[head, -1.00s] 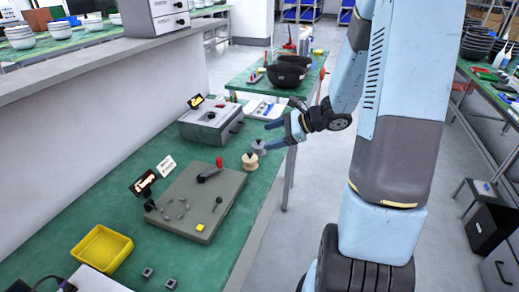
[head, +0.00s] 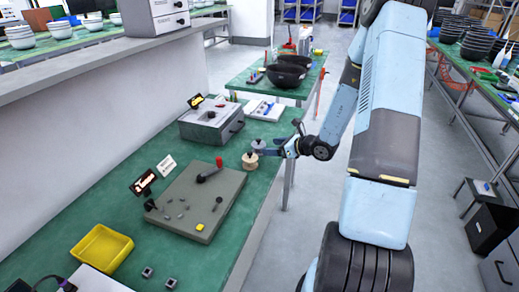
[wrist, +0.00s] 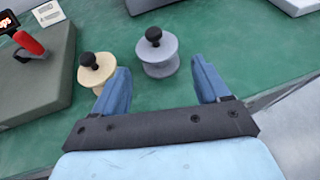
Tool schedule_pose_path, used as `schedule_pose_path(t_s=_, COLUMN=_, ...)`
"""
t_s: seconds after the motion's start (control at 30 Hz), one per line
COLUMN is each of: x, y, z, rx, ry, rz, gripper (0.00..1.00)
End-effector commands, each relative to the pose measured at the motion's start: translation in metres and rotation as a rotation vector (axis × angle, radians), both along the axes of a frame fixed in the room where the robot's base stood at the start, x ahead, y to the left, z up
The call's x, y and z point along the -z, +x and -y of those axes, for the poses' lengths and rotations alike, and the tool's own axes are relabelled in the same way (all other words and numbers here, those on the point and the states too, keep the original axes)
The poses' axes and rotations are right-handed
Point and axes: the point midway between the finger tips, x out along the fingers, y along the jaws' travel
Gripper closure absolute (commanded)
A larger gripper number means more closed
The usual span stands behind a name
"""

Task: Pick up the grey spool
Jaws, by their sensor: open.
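The grey spool (wrist: 157,55), with a black knob on top, stands upright on the green bench. In the head view the grey spool (head: 258,145) is just behind the cream spool (head: 250,161). In the wrist view the cream spool (wrist: 97,70) stands to its left, close to my left finger. My gripper (wrist: 162,82) is open and empty. Its blue fingers point toward the grey spool, which lies ahead and between their lines, beyond the tips. In the head view my gripper (head: 272,152) is low at the bench's right edge, beside the spools.
A grey fixture plate (head: 200,205) with a red-handled lever stands left of the spools. A grey instrument box (head: 211,122) is behind it. A yellow tray (head: 102,248) sits at the front left. Bare green bench shows right of the grey spool.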

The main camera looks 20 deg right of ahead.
Motion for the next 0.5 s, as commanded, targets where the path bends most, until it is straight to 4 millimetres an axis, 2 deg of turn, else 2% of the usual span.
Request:
schedule_pose_path(t_s=0.1, x=0.006, y=0.011, z=-0.009, rx=0.000, ry=-0.001, rz=-0.001, gripper=0.25)
schedule_pose_path(t_s=0.5, x=0.015, y=0.027, z=-0.025, rx=-0.001, ry=0.000, rz=0.000, gripper=0.25)
